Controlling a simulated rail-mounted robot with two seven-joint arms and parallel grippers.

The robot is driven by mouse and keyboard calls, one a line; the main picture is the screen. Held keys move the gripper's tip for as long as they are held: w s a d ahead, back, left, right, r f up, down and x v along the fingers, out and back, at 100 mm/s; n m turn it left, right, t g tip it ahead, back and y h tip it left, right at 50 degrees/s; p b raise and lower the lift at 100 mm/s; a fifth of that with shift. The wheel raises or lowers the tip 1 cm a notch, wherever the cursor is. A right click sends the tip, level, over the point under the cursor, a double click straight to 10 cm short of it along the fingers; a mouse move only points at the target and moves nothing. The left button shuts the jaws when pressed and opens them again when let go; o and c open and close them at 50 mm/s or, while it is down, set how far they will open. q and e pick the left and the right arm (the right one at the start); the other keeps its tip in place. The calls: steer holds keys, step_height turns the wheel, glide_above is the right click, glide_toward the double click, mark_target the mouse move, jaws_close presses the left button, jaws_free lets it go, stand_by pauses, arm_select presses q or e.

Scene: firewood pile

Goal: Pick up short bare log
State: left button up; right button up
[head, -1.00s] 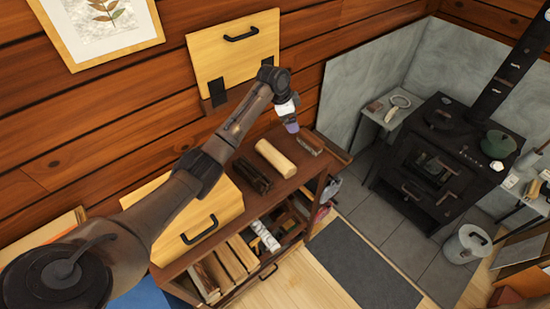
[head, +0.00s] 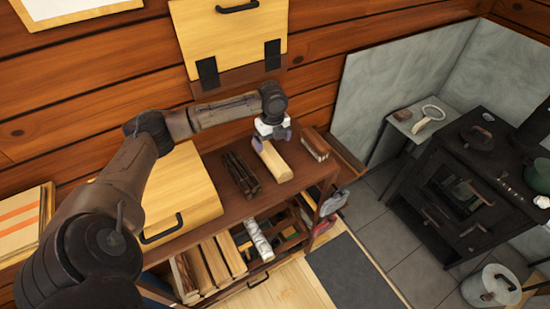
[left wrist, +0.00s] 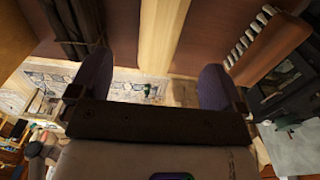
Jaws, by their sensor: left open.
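The short bare log (head: 275,163) is pale and lies on the brown shelf top, between a dark stick bundle and a brush. My left gripper (head: 272,137) is open above the log's far end in the head view. In the left wrist view, the log (left wrist: 162,35) runs down between the spread purple fingers of the gripper (left wrist: 155,85), with a gap on each side. The fingers are not closed on it. My right gripper is not in view.
The dark stick bundle (head: 241,174) lies left of the log, and the brush (head: 315,146) lies right. The plank wall and a hinged wooden panel (head: 228,45) stand behind. Split logs (head: 215,262) fill the shelf below. A black stove (head: 470,185) stands at right.

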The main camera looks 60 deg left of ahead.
mark_target(274, 156)
arm_select(q)
step_height(274, 156, down, 6)
steer(key=shift+s+r, duration=0.1)
steer(key=shift+d+f, duration=0.1)
steer(key=shift+f, duration=2.55)
steer(key=shift+w, duration=0.2)
steer(key=shift+c, duration=0.3)
steer(key=shift+r, duration=0.1)
steer(key=c, duration=1.1)
steer(key=shift+r, duration=0.65)
step_height(274, 156, up, 3)
steer(key=shift+f, duration=0.15)
steer(key=shift+w+d+r+b, duration=0.1)
steer(key=shift+w+d+r, duration=1.05)
steer(key=shift+d, duration=0.45)
steer(key=shift+w+d+r+b, duration=0.1)
steer(key=shift+w+d+r, duration=1.05)
steer(key=shift+d, duration=0.4)
steer(key=shift+w+d+r+b, duration=0.1)
steer(key=shift+w+d+r, duration=1.05)
steer(key=shift+d, duration=0.45)
